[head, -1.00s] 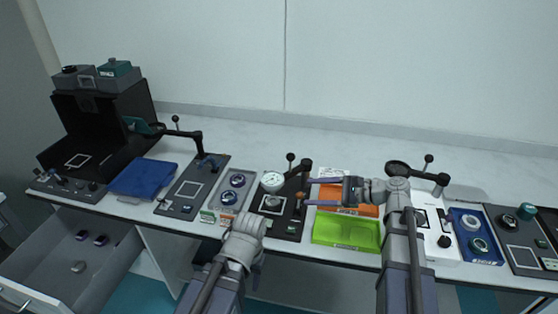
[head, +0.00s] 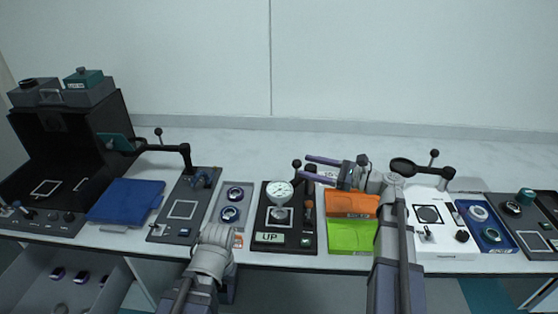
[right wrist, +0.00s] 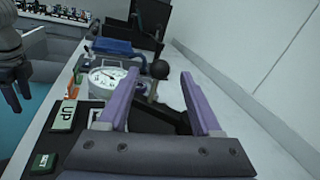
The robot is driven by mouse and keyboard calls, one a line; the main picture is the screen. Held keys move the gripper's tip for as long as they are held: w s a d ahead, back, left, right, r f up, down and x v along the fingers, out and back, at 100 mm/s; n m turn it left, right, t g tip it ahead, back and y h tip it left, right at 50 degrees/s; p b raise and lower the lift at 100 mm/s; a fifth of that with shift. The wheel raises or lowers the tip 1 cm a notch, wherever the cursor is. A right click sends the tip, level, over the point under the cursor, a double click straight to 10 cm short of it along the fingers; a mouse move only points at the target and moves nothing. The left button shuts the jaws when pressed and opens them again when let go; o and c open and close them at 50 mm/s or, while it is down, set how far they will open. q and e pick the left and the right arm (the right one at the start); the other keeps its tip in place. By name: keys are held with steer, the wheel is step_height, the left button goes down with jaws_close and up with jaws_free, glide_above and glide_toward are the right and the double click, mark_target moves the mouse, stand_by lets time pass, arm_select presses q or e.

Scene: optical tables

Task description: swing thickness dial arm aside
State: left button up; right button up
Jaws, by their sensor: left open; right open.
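The thickness dial (head: 280,192) is a round white gauge over a black base (head: 266,221) with an "UP" plate (head: 270,238). Its black arm (head: 309,177) runs from the gauge back to the right and carries a ball knob (head: 297,164). My right gripper (head: 309,168) is open and empty, its purple fingers pointing left close to the knob. In the right wrist view the knob (right wrist: 160,69) shows between the fingertips, with the dial (right wrist: 106,78) to the left. I cannot tell whether they touch. My left gripper (right wrist: 12,92) hangs low in front of the table, mostly hidden in the head view.
Right of the dial base lie an orange tray (head: 350,204) and a green tray (head: 352,236). A white station with a magnifier arm (head: 410,167) stands further right. The table behind is clear.

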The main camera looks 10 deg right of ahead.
steer(key=x, duration=0.7)
steer(key=shift+w+a, duration=0.2)
steer(key=shift+a, duration=0.15)
jaws_close()
stand_by(0.3)
stand_by(0.9)
